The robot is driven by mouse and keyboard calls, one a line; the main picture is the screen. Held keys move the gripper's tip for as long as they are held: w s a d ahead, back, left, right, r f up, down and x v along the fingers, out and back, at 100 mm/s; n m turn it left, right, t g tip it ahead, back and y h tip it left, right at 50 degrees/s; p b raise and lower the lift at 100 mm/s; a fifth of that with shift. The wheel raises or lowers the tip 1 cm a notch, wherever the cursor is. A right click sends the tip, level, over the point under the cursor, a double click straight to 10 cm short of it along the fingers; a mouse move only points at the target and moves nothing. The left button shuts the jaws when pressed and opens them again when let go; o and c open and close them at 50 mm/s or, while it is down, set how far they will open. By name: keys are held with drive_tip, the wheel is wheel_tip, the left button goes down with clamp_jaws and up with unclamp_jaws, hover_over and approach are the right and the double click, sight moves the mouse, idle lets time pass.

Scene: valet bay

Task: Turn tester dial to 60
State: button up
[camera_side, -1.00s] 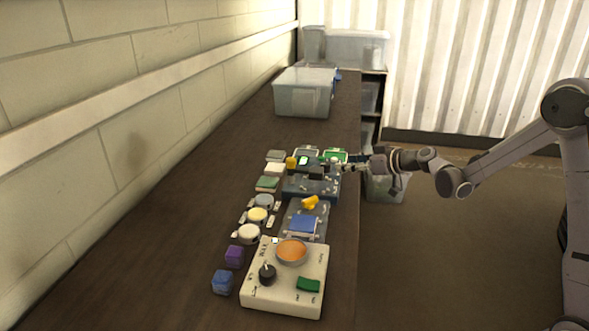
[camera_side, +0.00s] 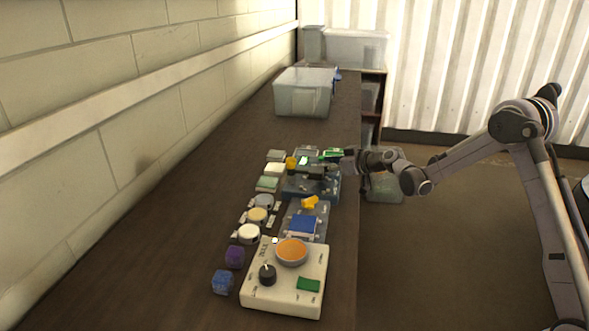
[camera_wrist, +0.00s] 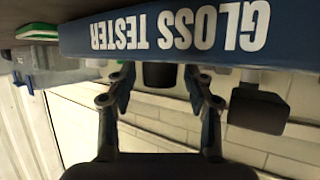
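The blue gloss tester (camera_side: 298,190) sits on the bench, and its lettered front (camera_wrist: 165,30) fills the top of the wrist view upside down. A black knob (camera_wrist: 158,75) juts from it between my fingers. My gripper (camera_wrist: 158,72) is open around this knob, with a visible gap on each side. A second black block-like part (camera_wrist: 258,108) shows to the right. In the side view my gripper (camera_side: 338,168) is at the tester's right side, its fingertips hard to make out. I cannot read any dial scale or setting.
A cream box (camera_side: 285,290) with a black knob, an orange dish and a green switch stands nearest. Small pads, round tins (camera_side: 249,233) and purple and blue cubes (camera_side: 222,282) line the left. A clear bin (camera_side: 304,98) stands behind. The bench's left strip is clear.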

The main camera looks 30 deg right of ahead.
clamp_jaws()
drive_tip(key=shift+f+m+h, duration=0.2)
drive_tip(key=shift+m+h, duration=1.1)
drive_tip(key=shift+h, duration=0.2)
drive_tip(key=shift+s+m+h, duration=0.1)
drive_tip(key=shift+m+h, duration=0.8)
drive_tip(key=shift+h, duration=0.1)
drive_tip(key=shift+r, duration=0.1)
